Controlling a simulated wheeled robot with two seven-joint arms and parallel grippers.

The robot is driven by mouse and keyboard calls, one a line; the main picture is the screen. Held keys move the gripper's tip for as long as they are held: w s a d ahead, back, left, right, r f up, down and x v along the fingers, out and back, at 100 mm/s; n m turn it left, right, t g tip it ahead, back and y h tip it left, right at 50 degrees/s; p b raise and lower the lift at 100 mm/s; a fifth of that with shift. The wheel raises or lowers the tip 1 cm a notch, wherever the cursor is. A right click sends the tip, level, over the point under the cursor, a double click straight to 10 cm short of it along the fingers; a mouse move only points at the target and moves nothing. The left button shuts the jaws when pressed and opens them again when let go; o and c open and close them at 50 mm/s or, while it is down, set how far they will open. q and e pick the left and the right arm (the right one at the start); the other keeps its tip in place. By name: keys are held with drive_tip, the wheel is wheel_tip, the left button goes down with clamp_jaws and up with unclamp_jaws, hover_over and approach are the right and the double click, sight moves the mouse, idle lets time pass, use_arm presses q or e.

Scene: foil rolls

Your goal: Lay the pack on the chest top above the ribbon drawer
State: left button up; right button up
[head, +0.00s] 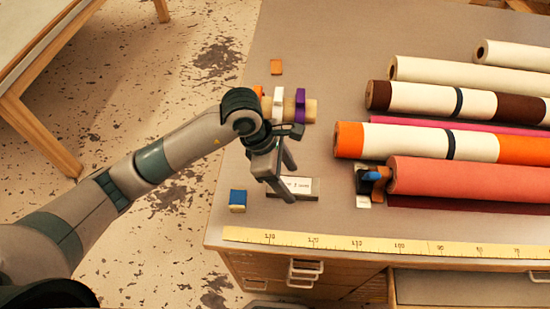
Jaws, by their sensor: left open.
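A small blue-topped pack (238,197) with a tan edge lies near the left edge of the chest top (335,216). A small orange-brown piece (276,67) lies farther back; I cannot tell whether it is also a pack. My left gripper (291,181) is open, with its fingers pointing down to the right of the blue pack and apart from it. A grey block with a white label (298,185) is under or behind the fingers. Drawer fronts with pale handles (305,267) show below the front edge; I cannot tell which is the ribbon drawer. My right gripper is not in view.
Spools of orange, white and purple ribbon (300,105) stand behind my left wrist. Large rolls (450,175) fill the right side. A dark item with blue and orange parts (372,178) sits at their near end. A yellow measuring tape (375,243) runs along the front edge.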

use_arm(q)
drive_tip(key=b+v, duration=0.4)
drive_tip(key=v, duration=0.6)
drive_tip(key=shift+r, duration=0.15)
drive_tip(key=shift+a, duration=0.25)
